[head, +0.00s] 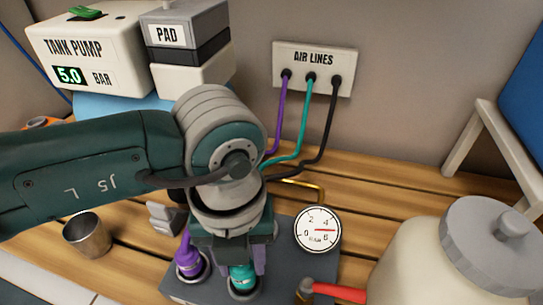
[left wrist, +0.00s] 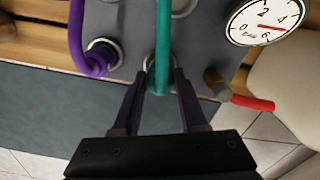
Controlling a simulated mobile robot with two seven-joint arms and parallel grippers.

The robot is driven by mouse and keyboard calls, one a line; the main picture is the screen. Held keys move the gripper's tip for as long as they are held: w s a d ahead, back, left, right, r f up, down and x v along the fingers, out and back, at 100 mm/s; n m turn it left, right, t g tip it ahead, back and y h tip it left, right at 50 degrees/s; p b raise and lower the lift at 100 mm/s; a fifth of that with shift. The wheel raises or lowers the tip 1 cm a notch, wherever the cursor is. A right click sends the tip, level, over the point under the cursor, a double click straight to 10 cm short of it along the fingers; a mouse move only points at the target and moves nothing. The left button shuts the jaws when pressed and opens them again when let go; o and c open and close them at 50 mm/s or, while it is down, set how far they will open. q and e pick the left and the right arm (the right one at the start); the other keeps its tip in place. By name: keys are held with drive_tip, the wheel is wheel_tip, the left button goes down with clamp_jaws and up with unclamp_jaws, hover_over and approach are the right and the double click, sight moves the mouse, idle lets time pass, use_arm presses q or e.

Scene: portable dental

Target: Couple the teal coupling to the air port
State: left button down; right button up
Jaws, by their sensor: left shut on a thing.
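My left gripper (head: 243,266) points down over the grey block (head: 180,291) and is shut on the teal coupling (head: 242,277). The coupling is at the ring-shaped air port (head: 243,294), near the block's front edge. In the left wrist view, the fingers (left wrist: 160,80) close on either side of the teal hose (left wrist: 164,30), with part of the port ring (left wrist: 149,62) behind it. The fingers and hose hide the joint, so I cannot tell whether the coupling is seated or just above. My right gripper is not in view.
A purple coupling (head: 189,259) stands in the port to the left. A gauge (head: 317,230) and a red-handled valve (head: 338,291) are to the right, beside a cream lidded jar (head: 430,250). A metal cup (head: 86,236) stands at left. Hoses run to the air lines plate (head: 313,70).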

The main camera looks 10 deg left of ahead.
use_arm(q)
drive_tip(key=shift+f, duration=0.65)
drive_tip(key=shift+c, duration=1.8)
unclamp_jaws()
drive_tip(key=shift+r, duration=0.1)
